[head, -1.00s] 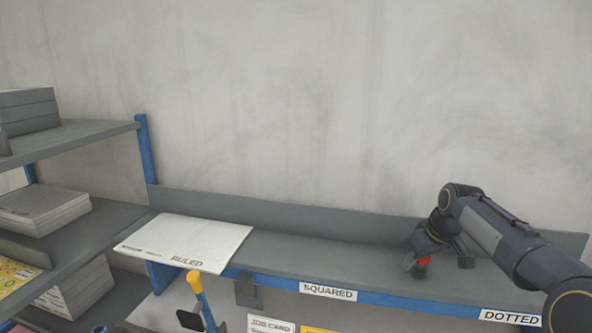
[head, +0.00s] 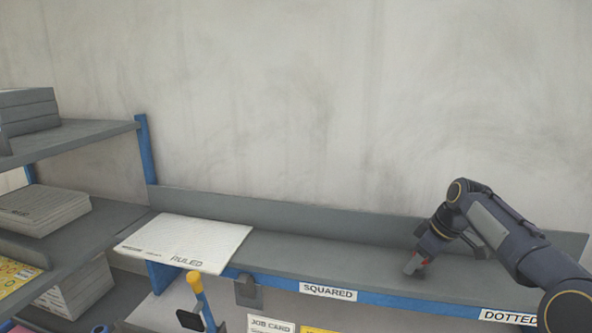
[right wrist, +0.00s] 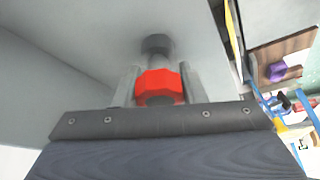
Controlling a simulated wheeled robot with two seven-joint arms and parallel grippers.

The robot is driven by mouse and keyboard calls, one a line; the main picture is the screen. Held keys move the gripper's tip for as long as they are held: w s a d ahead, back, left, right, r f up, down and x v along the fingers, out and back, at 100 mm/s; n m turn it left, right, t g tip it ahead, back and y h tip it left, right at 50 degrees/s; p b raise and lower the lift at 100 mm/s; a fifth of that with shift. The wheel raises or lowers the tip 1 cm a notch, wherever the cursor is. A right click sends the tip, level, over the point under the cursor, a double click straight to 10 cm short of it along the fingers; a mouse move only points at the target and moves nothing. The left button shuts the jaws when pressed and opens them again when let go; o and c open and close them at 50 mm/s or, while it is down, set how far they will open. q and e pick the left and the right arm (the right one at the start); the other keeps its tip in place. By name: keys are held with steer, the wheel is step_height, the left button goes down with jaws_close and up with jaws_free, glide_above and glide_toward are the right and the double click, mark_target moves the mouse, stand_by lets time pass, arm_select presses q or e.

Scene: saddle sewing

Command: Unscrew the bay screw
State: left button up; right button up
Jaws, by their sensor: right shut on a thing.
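The bay screw shows in the right wrist view as a red faceted head (right wrist: 160,84) with a dark round end (right wrist: 156,44) beyond it, close to a grey surface. My right gripper (right wrist: 157,88) has a finger on each side of the red head and is shut on it. I cannot tell how far the screw is out. My left gripper is not in view.
The long grey shelf (head: 330,262) has SQUARED (head: 328,292) and DOTTED (head: 508,316) labels on its blue front edge. A white RULED pad (head: 185,243) lies at its left end. Paper stacks (head: 40,210) fill the left shelving. The shelf's middle is clear.

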steer(key=shift+f, duration=0.15)
steer(key=o, duration=1)
steer(key=shift+o, duration=0.2)
steer(key=shift+r, duration=2.65)
